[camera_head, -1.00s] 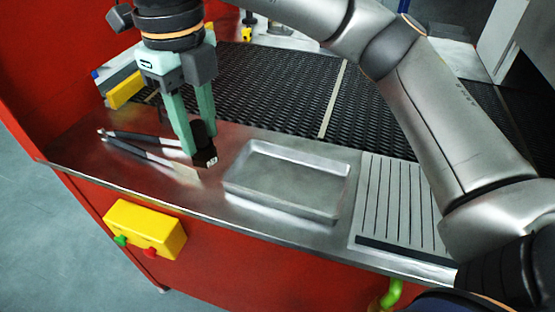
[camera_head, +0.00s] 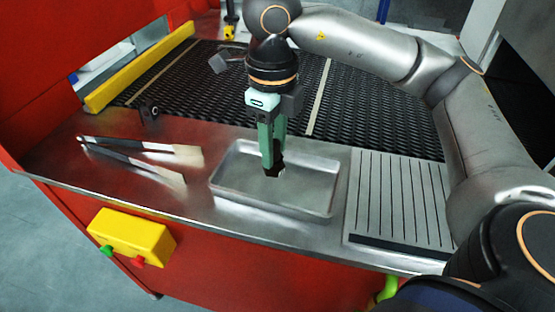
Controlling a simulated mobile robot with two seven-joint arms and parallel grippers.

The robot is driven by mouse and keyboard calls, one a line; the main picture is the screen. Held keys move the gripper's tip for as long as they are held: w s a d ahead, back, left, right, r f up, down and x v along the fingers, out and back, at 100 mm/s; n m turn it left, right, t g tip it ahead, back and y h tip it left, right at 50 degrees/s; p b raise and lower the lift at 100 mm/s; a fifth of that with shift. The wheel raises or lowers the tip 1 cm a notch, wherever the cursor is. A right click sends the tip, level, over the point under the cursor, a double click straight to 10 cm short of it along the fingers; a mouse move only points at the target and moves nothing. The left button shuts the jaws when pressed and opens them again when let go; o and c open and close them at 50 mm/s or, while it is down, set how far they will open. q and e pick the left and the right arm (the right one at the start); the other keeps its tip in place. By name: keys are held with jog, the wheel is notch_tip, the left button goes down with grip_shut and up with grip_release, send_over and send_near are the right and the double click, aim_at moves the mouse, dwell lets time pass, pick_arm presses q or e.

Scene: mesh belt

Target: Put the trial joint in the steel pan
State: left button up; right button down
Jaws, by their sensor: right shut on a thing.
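The trial joint is a small black piece (camera_head: 274,166) with a light end face, low between the green fingers of my right gripper (camera_head: 272,157). The gripper is shut on it and mostly hides it. The steel pan (camera_head: 318,206) is a shallow rectangular tray on the steel shelf. In the head view the gripper and piece appear over the pan's left middle part, inside its rim. I cannot tell whether the piece touches the pan floor. My left gripper does not show.
Black-handled tongs (camera_head: 150,160) lie left of the pan. A grooved grey plate (camera_head: 398,200) lies right of it. The dark mesh belt (camera_head: 370,115) runs behind, with a yellow bar (camera_head: 140,68) at its left. A yellow button box (camera_head: 132,236) sits on the red front.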

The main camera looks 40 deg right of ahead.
aim_at(277, 162)
jog(key=shift+s+d+f, duration=0.1)
jog(key=shift+d+f, duration=0.3)
jog(key=shift+f, duration=0.1)
jog(key=shift+a+f, duration=0.1)
jog(key=shift+f, duration=1.35)
jog(key=shift+f, duration=0.1)
jog(key=c, duration=0.9)
grip_release()
jog(key=shift+b, duration=0.35)
jog(key=shift+c, duration=0.2)
jog(key=o, duration=0.4)
jog(key=shift+o, duration=0.2)
